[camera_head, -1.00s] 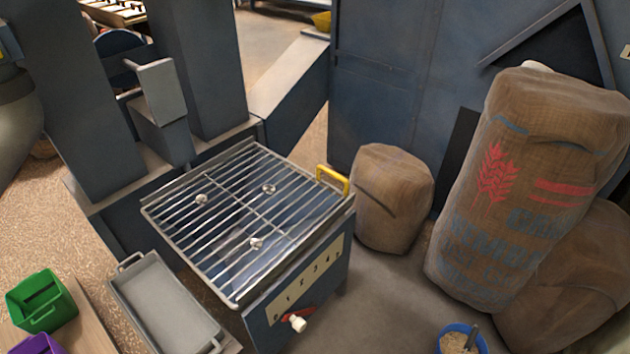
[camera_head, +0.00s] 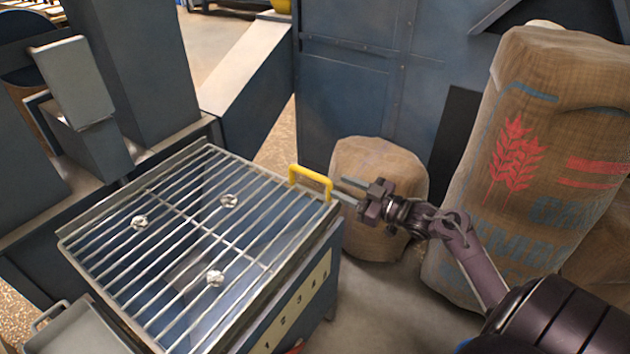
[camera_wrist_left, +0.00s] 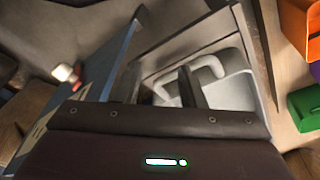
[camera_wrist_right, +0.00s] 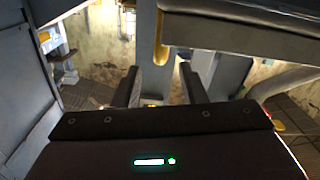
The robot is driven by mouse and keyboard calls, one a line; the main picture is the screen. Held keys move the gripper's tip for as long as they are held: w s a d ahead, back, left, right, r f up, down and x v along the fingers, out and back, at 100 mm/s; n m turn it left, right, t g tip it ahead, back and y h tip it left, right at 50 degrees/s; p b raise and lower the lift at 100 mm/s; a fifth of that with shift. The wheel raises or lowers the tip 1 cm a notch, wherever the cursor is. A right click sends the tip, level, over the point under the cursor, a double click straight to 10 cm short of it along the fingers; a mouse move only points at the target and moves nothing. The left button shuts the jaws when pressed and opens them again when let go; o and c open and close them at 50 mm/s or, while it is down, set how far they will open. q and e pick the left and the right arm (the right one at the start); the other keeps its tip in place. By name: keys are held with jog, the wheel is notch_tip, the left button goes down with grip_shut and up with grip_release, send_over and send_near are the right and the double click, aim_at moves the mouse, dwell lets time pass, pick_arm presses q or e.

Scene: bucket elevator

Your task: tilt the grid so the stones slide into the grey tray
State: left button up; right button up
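The wire grid (camera_head: 190,240) lies on the blue box, with three small pale stones (camera_head: 229,201), (camera_head: 139,222) and (camera_head: 215,278) spread over it. A yellow handle (camera_head: 311,180) stands at its far right edge. My right gripper (camera_head: 345,190) is just right of this handle. In the right wrist view its fingers (camera_wrist_right: 160,85) are apart, with the yellow handle (camera_wrist_right: 160,52) ahead between them. The grey tray (camera_head: 80,332) shows partly at bottom left. In the left wrist view my left gripper's fingers (camera_wrist_left: 158,87) are apart near the tray (camera_wrist_left: 228,85) and its handle.
Burlap sacks (camera_head: 530,170) and (camera_head: 380,165) stand right of and behind the box. Blue machine columns (camera_head: 130,70) rise behind the grid. A white-tipped knob (camera_wrist_left: 66,73) sticks out of the box. Green (camera_wrist_left: 308,105) and orange (camera_wrist_left: 298,25) bins stand beyond the tray.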

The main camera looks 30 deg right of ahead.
aim_at(324, 178)
jog(key=x, duration=0.6)
jog(key=shift+w+a+b, duration=0.1)
jog(key=shift+w+b, duration=0.1)
jog(key=shift+b, duration=0.2)
grip_shut()
